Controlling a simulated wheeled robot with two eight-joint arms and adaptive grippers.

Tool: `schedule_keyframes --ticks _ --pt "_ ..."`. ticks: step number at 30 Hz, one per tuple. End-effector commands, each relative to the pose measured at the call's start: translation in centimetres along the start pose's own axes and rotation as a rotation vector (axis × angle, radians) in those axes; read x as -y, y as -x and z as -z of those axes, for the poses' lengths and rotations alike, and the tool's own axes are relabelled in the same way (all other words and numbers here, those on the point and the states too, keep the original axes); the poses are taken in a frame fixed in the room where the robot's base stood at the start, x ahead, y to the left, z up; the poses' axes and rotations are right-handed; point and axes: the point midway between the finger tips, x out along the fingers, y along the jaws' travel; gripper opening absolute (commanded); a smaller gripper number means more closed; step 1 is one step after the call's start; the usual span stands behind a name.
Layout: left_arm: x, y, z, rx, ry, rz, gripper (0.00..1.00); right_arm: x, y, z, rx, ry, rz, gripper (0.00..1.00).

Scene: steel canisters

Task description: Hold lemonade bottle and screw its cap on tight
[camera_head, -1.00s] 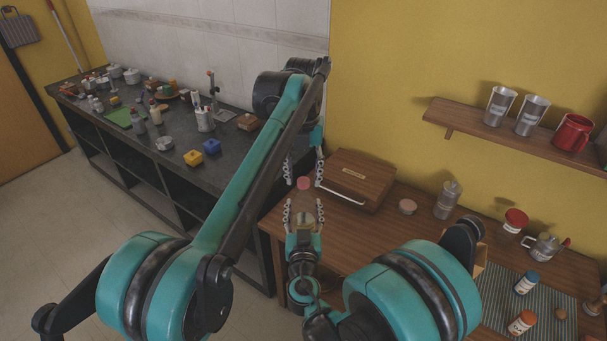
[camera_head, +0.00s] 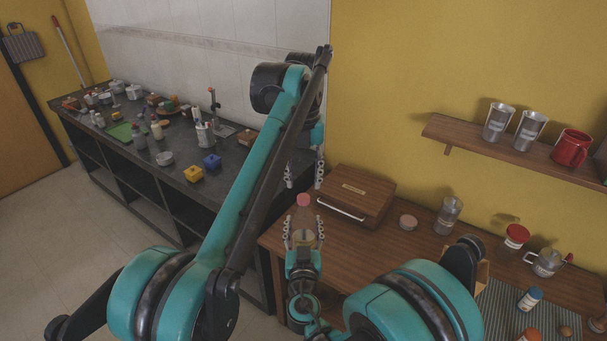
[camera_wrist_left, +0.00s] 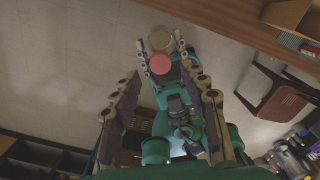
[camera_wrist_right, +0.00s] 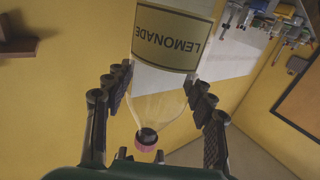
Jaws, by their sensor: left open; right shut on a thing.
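The lemonade bottle (camera_head: 304,224) stands about upright in my right gripper (camera_head: 304,228), which is shut on it. In the right wrist view its yellow LEMONADE label (camera_wrist_right: 174,38) and clear tapering neck (camera_wrist_right: 155,108) show between the fingers. A pink-red cap (camera_head: 303,199) sits at the bottle's mouth; it also shows in the left wrist view (camera_wrist_left: 160,65). How tight it sits cannot be told. My left gripper (camera_head: 304,178) is open and empty, with its fingers pointing down just above the cap, apart from it.
A wooden table right of the grippers holds a brown box (camera_head: 356,195), a small round lid (camera_head: 408,222), a metal canister (camera_head: 448,215) and a red-topped jar (camera_head: 516,237). A wall shelf (camera_head: 500,148) carries cups. A dark cluttered counter (camera_head: 225,150) lies left. Floor is beneath the bottle.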

Motion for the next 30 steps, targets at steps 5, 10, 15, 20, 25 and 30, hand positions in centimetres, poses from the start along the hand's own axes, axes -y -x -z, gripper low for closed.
schedule_keyframes --ticks 5,10,15,20,25,30 --pt "0.0 0.2 0.0 0.000 0.239 0.000 0.44 0.0 0.0 0.0 0.000 0.000 0.000 0.00" --pt "0.0 0.5 0.0 0.000 0.640 0.000 0.44 0.0 0.0 0.0 0.000 0.000 0.000 0.00" --pt "0.0 0.8 0.0 0.000 1.061 0.000 0.44 0.0 0.0 0.0 0.000 0.000 0.000 0.00" --pt "0.0 1.2 0.0 0.000 1.456 0.000 0.44 0.0 0.0 0.0 0.000 0.000 0.000 0.00" --pt "0.0 1.5 0.0 0.000 1.877 0.000 0.44 0.0 0.0 0.0 0.000 0.000 0.000 0.00" --pt "0.0 1.8 0.0 0.000 2.297 0.000 0.44 0.0 0.0 0.0 0.000 0.000 0.000 0.00"
